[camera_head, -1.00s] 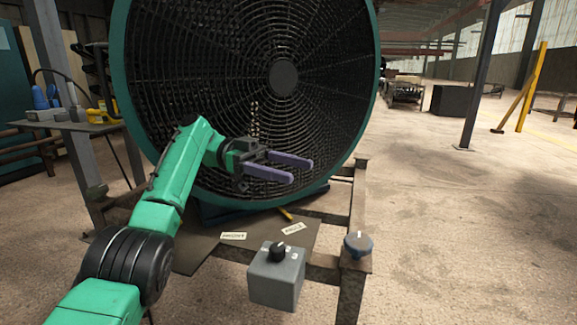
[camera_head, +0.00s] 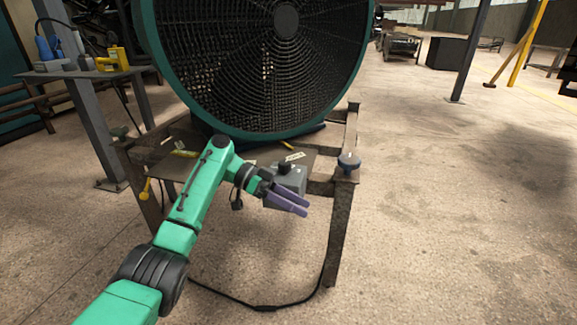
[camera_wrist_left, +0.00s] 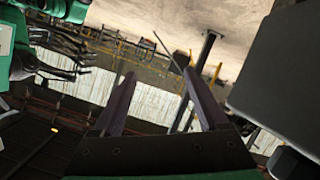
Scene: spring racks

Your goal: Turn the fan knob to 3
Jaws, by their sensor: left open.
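The large fan (camera_head: 275,70) has a teal rim and a dark grille. A grey control box (camera_head: 288,184) with a black knob (camera_head: 285,167) on top is at the front of its stand. The knob's setting is too small to read. My left gripper (camera_head: 306,207) is open and empty, in front of the box and lower than the knob; its fingers hide part of the box. In the left wrist view the two purple fingers (camera_wrist_left: 160,88) are apart with nothing between them. The grey box (camera_wrist_left: 282,85) fills the right side there. My right gripper is not in view.
The fan stands on a rusty metal frame (camera_head: 341,225) with a blue-grey round piece (camera_head: 348,161) at its corner. A side table (camera_head: 85,73) with tools is at the left. A black cable (camera_head: 265,307) lies on the floor. Open floor is at the right.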

